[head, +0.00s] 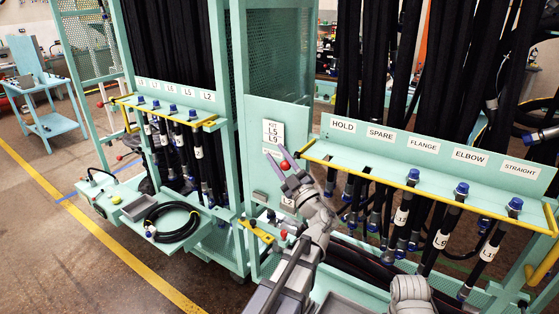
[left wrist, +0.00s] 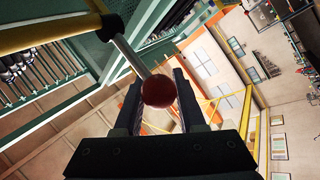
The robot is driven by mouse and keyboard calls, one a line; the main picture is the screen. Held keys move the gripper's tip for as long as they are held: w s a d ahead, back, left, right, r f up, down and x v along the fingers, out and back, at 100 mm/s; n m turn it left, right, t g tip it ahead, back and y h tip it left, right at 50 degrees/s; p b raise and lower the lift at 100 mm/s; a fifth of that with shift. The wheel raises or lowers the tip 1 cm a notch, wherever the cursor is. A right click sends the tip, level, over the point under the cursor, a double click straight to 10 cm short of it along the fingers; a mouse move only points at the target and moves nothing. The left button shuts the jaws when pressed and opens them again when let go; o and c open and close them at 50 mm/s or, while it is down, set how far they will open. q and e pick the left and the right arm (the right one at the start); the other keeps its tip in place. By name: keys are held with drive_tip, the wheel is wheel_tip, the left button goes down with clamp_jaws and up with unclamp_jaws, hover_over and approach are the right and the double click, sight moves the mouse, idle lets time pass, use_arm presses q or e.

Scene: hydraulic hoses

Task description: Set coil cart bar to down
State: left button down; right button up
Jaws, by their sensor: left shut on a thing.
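A red ball knob (head: 285,165) sits at the left end of the yellow bar (head: 400,180) along the front of the right-hand hose rack. In the left wrist view the red knob (left wrist: 158,91) is on a short metal rod from the end of the yellow bar (left wrist: 45,32). My left gripper (head: 288,160) is at this knob, with its fingers on both sides of it and shut on it. The fingers partly hide the knob in the head view. My right gripper is not in view.
Hoses with blue caps hang below the labelled shelf (head: 430,150) on the right. A left-hand cart has its own yellow bar (head: 165,112) and a tray with a coiled black hose (head: 172,222). Open floor (head: 90,255) lies at the lower left.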

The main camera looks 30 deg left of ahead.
use_arm(q)
drive_tip(key=shift+s+f+n+g, duration=0.3)
drive_tip(key=shift+s+n+g, duration=0.1)
drive_tip(key=shift+s, duration=0.05)
drive_tip(key=shift+y, duration=0.3)
drive_tip(key=c, duration=0.8)
unclamp_jaws()
drive_tip(key=shift+a, duration=0.1)
drive_tip(key=shift+c, duration=0.2)
drive_tip(key=o, duration=0.3)
drive_tip(key=shift+w+a, duration=0.1)
drive_tip(key=shift+o, duration=0.2)
